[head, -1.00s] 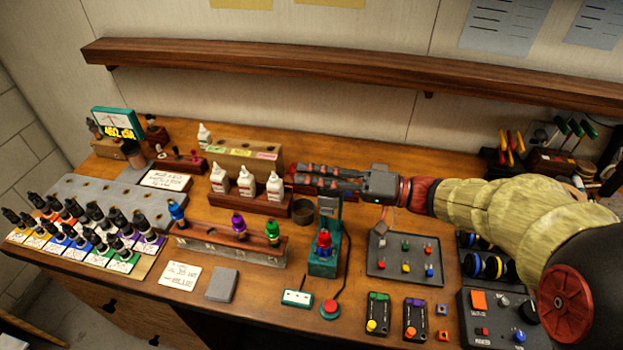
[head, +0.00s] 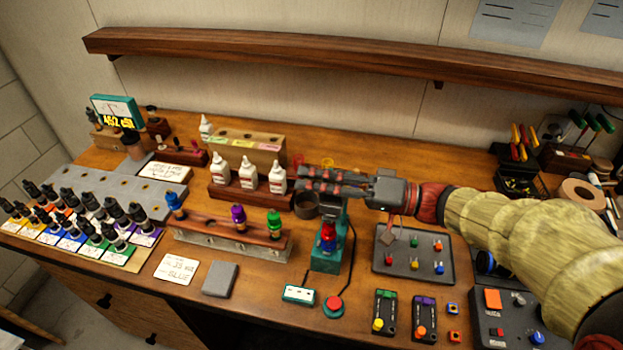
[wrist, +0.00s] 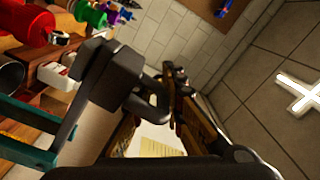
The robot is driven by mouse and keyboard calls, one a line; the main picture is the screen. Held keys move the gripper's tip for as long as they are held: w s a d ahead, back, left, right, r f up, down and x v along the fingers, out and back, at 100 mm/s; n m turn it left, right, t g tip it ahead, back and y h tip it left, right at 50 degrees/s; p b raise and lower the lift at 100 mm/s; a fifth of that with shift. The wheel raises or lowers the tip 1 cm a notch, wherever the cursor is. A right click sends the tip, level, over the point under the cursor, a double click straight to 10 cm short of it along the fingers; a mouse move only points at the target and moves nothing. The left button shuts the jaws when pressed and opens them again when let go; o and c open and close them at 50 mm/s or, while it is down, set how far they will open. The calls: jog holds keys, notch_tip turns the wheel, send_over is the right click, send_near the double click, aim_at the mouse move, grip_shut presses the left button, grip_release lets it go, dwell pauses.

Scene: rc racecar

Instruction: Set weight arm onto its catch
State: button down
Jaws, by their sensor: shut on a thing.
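The teal stand (head: 326,258) stands mid-bench with a red-and-blue shock (head: 327,234) upright in it. My gripper (head: 318,182) is above the stand, pointing left, its fingers level and close together. In the wrist view the dark weight arm (wrist: 108,72) shows as a thick block on a bar, with a loop-like handle by my fingertips (wrist: 168,104). My gripper is shut on this arm at the handle. The arm is raised above the shock. In the head view my gripper hides most of it, and I cannot make out the catch.
A red-topped button (head: 333,303) and a white box (head: 299,294) lie in front of the stand. White bottles in a wooden rack (head: 249,196) and a dark cup (head: 305,204) stand close left. A dark tray with coloured knobs (head: 412,265) lies right. A long shelf (head: 330,48) runs behind.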

jog(key=shift+s+a+f, duration=0.1)
jog(key=shift+s+f, duration=0.15)
jog(key=c, duration=1.9)
grip_release()
jog(key=shift+s, duration=0.15)
jog(key=v, duration=1.2)
jog(key=shift+r, duration=0.2)
